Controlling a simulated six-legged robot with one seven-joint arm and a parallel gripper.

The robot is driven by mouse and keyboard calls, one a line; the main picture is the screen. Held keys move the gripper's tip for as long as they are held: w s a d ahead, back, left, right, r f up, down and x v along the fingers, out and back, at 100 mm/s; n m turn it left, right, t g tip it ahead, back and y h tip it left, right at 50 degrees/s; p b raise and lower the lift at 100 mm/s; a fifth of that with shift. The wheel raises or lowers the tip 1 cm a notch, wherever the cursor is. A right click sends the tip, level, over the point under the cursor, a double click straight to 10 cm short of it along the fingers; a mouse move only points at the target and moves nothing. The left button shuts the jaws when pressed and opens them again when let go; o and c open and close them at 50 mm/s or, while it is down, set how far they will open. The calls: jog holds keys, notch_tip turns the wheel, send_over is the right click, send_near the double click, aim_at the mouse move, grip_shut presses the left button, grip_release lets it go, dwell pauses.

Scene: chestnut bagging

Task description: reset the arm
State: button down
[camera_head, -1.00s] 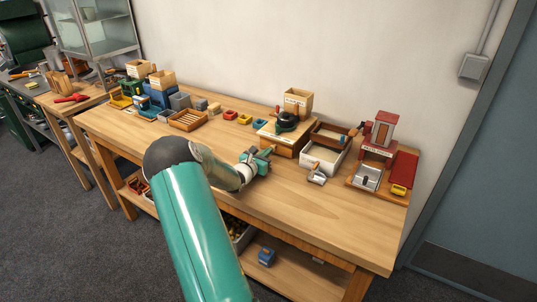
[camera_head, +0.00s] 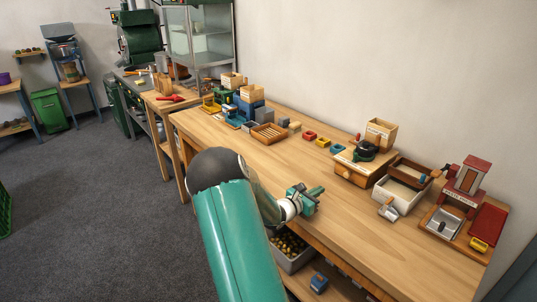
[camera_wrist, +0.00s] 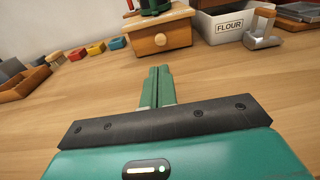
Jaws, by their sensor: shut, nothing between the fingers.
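My gripper (camera_head: 316,190) is at the front edge of the wooden workbench (camera_head: 345,235), a little above its top. Its two green fingers are together with nothing between them. The fingers also show in the wrist view (camera_wrist: 158,75), pointing across the bench toward a wooden box with a round knob (camera_wrist: 160,38). They are apart from everything on the bench. My green arm reaches up from the bottom of the head view and hides part of the bench's front edge.
A white flour bin (camera_wrist: 228,24) and a metal scoop (camera_wrist: 263,30) stand right of the knobbed box. A slatted wooden tray (camera_head: 268,134) and small coloured bins (camera_head: 323,142) lie farther left. A crate of chestnuts (camera_head: 291,250) is on the lower shelf. The bench middle is clear.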

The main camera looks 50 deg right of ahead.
jog(key=w+a+r+m+t+y, duration=0.1)
jog(key=a+r+m+y, duration=0.4)
jog(key=a, duration=0.8)
jog(key=w+a+r+m+t+y, duration=0.1)
jog(key=a+r+m+y, duration=0.45)
jog(key=a, duration=0.75)
jog(key=s+a+r+m+t+y, duration=0.1)
jog(key=s+a+r+t+y, duration=0.1)
jog(key=a, duration=0.8)
jog(key=s+a+r+m+t+y, duration=0.1)
jog(key=a+r+m+t+y, duration=0.1)
jog(key=a, duration=0.8)
jog(key=s+a+r+m+t+y, duration=0.2)
jog(key=a+r, duration=0.2)
jog(key=a, duration=0.6)
jog(key=shift+s+a+r+t+y, duration=0.2)
jog(key=shift+s+r+t+y, duration=0.05)
jog(key=shift+s+t+y, duration=0.1)
jog(key=shift+d+m, duration=0.25)
jog(key=shift+m, duration=0.1)
